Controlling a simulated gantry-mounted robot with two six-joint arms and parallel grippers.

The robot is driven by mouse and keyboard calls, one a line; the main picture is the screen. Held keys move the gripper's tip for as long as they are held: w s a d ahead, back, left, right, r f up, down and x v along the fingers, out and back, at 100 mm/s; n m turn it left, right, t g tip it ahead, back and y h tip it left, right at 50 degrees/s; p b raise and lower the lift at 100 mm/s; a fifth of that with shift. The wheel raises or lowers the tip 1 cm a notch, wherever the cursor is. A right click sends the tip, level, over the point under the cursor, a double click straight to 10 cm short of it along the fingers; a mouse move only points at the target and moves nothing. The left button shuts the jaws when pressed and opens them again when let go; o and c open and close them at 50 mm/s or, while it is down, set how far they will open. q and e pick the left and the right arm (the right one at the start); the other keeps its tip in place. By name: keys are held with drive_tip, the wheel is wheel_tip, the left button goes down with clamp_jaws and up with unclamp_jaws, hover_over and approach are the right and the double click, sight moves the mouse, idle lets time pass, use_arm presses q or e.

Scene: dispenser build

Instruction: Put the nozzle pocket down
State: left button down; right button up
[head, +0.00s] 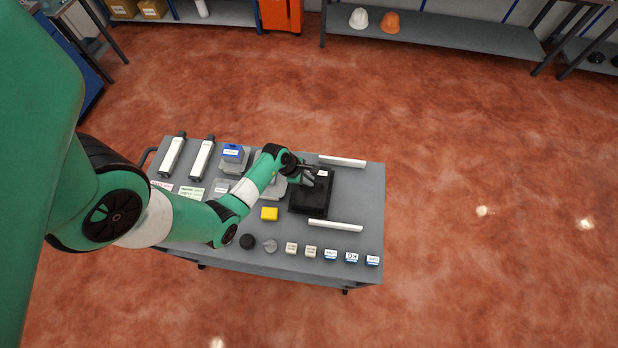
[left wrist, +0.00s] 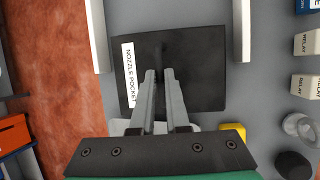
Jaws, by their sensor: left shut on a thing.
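The nozzle pocket (head: 322,198) is a black, square block with a white label at one edge, on the right part of the grey cart top. In the left wrist view the nozzle pocket (left wrist: 200,75) shows its label, a flat top and a thin dark ridge in the middle. My left gripper (head: 308,180) is over it, and in the left wrist view the left gripper (left wrist: 160,74) has its fingers closed on that ridge. I cannot tell whether the block's underside touches the cart. My right gripper is not in view.
White bars (head: 342,161) and (head: 335,225) lie behind and in front of the nozzle pocket. A yellow block (head: 269,214) is to its left. Small labelled blocks, including a relay (head: 291,248), line the front edge. The cart top (head: 369,190) is clear at right.

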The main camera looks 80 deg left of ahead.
use_arm(q)
drive_tip(key=shift+f, duration=0.3)
drive_tip(key=shift+f, duration=0.1)
drive_tip(key=c, duration=1.3)
unclamp_jaws()
drive_tip(key=shift+f, duration=0.1)
drive_tip(key=o, duration=0.4)
drive_tip(key=shift+r, duration=0.3)
drive_tip(key=p+v, duration=0.3)
drive_tip(key=v, duration=0.8)
drive_tip(key=shift+s+r+p, duration=0.2)
drive_tip(key=shift+r+p, duration=0.1)
